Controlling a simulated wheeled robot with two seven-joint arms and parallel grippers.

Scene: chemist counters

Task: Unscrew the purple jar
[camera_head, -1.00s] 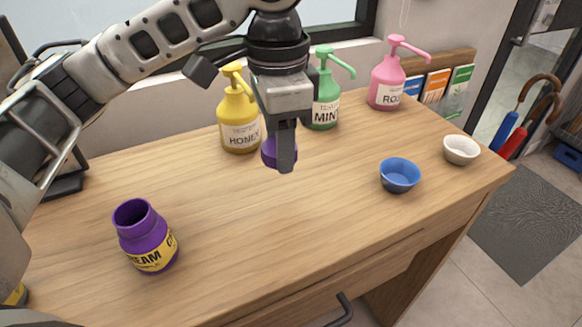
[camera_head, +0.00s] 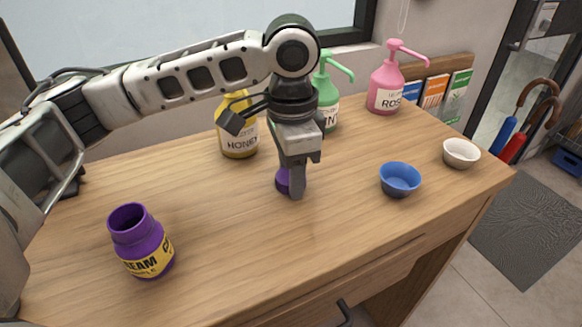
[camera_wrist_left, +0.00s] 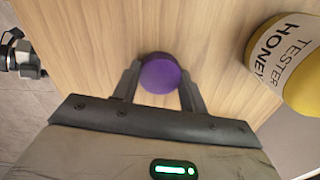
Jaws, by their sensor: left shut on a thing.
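The purple jar (camera_head: 141,240) stands upright and open-mouthed, with a yellow label, at the left front of the wooden counter. Its lid is off. A round purple lid (camera_head: 282,181) is between the fingers of my left gripper (camera_head: 293,188), mostly hidden behind a finger in the head view. In the left wrist view the lid (camera_wrist_left: 160,74) sits between the two fingertips, which are shut on it. The gripper points down, low over the middle of the counter, well to the right of the jar. I cannot tell whether the lid touches the wood. My right gripper is not in view.
A yellow honey pump bottle (camera_head: 238,138) stands just behind the left gripper, with a green bottle (camera_head: 327,97) and a pink bottle (camera_head: 385,84) farther right. A blue bowl (camera_head: 400,179) and a white bowl (camera_head: 461,153) stand at right. The counter (camera_head: 225,225) is clear between jar and gripper.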

